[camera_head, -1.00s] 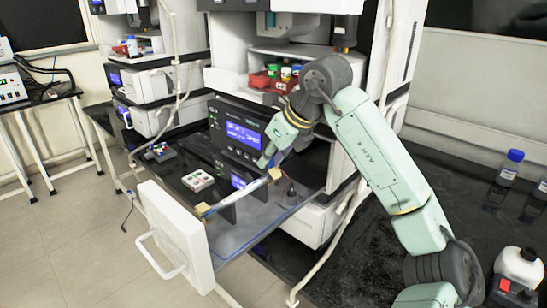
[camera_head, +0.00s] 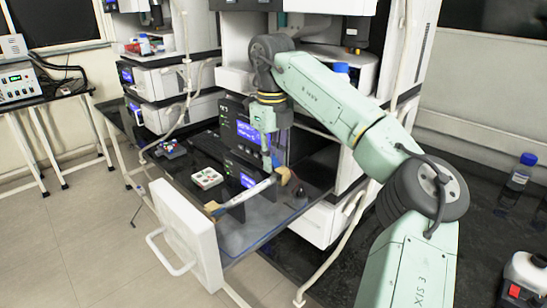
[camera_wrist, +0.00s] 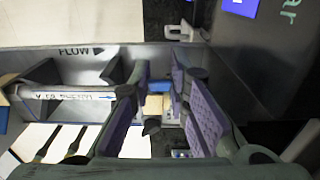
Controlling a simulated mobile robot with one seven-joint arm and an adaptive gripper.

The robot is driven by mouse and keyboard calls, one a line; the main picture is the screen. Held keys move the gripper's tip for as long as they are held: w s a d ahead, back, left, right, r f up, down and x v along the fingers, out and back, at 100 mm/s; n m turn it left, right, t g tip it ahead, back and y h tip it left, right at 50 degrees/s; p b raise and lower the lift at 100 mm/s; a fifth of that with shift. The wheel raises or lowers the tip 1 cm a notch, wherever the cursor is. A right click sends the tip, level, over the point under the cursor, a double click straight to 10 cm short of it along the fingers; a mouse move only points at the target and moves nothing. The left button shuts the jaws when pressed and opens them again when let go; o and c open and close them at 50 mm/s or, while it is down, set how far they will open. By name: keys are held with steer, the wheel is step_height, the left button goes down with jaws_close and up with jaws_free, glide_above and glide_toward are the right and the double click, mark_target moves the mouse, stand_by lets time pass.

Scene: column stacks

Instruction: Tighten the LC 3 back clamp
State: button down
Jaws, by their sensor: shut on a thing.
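In the wrist view the column (camera_wrist: 68,95) runs in from the left, below the word FLOW. My gripper (camera_wrist: 168,105) is shut on a part at the column's end, which I take for the back clamp. A small dark knob (camera_wrist: 152,126) shows between its purple pads. The fingers hide most of the clamp, so how tight it is cannot be told.
An instrument with a blue display (camera_head: 250,133) stands close behind my gripper. A white block with coloured buttons (camera_head: 207,178) sits left of the column. The white drawer front (camera_head: 190,235) is pulled out. Bottles (camera_head: 522,172) stand on the dark bench at right.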

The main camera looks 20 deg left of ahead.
stand_by(0.3)
steer(key=c, duration=1.5)
jaws_free()
step_height(320, 180, up, 12)
steer(key=shift+a+f, duration=0.1)
